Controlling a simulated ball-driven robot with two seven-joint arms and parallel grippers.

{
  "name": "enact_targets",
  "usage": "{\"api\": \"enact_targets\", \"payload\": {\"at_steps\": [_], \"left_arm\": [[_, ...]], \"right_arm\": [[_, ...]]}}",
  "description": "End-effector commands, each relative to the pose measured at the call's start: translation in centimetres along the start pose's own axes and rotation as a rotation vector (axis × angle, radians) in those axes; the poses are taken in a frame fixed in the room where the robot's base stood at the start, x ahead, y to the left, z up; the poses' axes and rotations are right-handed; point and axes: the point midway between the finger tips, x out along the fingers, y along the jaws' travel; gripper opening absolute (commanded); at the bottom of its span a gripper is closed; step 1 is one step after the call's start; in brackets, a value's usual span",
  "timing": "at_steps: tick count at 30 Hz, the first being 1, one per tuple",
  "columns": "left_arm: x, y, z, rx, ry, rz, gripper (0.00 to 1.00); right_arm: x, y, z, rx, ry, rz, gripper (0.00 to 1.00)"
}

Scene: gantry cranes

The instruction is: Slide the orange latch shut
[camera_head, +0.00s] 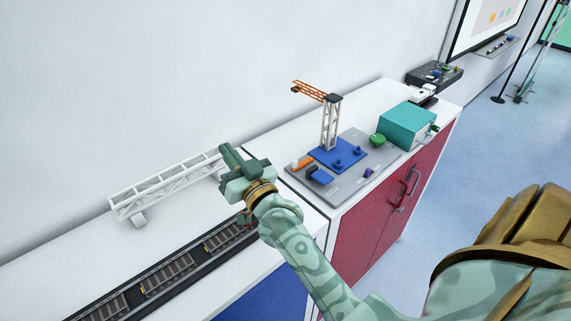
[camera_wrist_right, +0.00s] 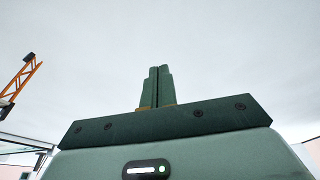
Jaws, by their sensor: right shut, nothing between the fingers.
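A small orange piece, apparently the orange latch (camera_head: 303,162), lies at the left edge of the grey board (camera_head: 349,195), beside the blue crane base. It is too small to tell its exact position along its travel. My right gripper (camera_head: 226,150) is in the head view, left of the board and above the white counter, apart from the latch. Its fingers are shut and empty, also in the right wrist view (camera_wrist_right: 160,70). The latch does not show in the wrist view. My left gripper is not in view.
A crane with an orange jib (camera_head: 315,91) and white tower (camera_head: 329,125) stands on the board; the jib also shows in the wrist view (camera_wrist_right: 20,77). A teal box (camera_head: 405,124) stands right. A white truss (camera_head: 165,185) and dark track (camera_head: 165,275) lie left.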

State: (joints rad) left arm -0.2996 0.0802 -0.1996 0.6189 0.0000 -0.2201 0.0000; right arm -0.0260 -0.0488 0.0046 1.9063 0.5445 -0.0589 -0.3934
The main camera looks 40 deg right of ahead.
Motion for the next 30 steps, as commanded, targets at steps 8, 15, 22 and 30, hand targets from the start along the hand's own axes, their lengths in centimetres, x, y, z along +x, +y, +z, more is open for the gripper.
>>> {"api": "enact_targets", "payload": {"at_steps": [8,15,22,30], "left_arm": [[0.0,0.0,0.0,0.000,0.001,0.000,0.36],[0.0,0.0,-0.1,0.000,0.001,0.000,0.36],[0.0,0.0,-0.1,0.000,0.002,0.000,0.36],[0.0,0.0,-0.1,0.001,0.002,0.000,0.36]], "right_arm": [[4.3,12.5,-4.8,0.753,0.684,0.711,0.00],[1.9,12.5,4.0,1.224,0.784,1.450,0.00],[0.9,8.4,7.6,1.370,0.721,1.768,0.00],[0.7,8.2,7.9,1.378,0.718,1.789,0.00]]}}
